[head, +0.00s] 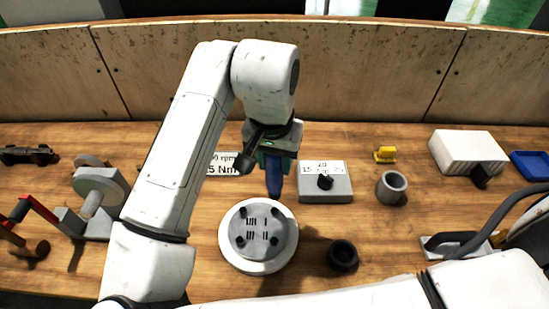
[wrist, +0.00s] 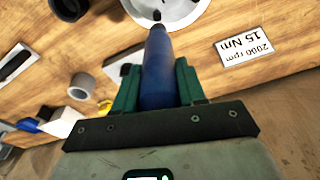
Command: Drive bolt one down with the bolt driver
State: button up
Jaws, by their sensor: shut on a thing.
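The bolt driver (head: 274,178) is a blue tapered tool pointing down. My gripper (head: 272,152) is shut on its upper part; the dark green fingers clasp the driver in the wrist view (wrist: 155,85). The round workpiece is a grey plate with a white rim (head: 229,250), lying on the bench just below and in front of the driver tip. Several dark bolts stand in the plate, with tally marks beside them. I cannot tell which bolt is bolt one. In the wrist view the driver's tip lies near the plate's edge (wrist: 180,22), apparently above it.
Right of the driver is a grey box with a black knob (head: 325,187). A grey ring (head: 391,187) and a black cup (head: 342,255) stand further right. A torque card (head: 222,164) lies left. A grinder-like machine (head: 100,190) stands far left. A wooden wall closes the back.

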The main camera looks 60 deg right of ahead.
aim_at(275, 186)
jog(key=shift+r+p, duration=0.1)
jog(key=shift+p, duration=0.2)
jog(key=shift+f+b, duration=2.6)
jog(key=shift+f, duration=1.1)
jog(key=shift+f+b, duration=0.35)
jog(key=shift+f, duration=0.3)
dwell(0.4)
jog(key=shift+r+p, duration=2.75)
jog(key=shift+r, duration=0.4)
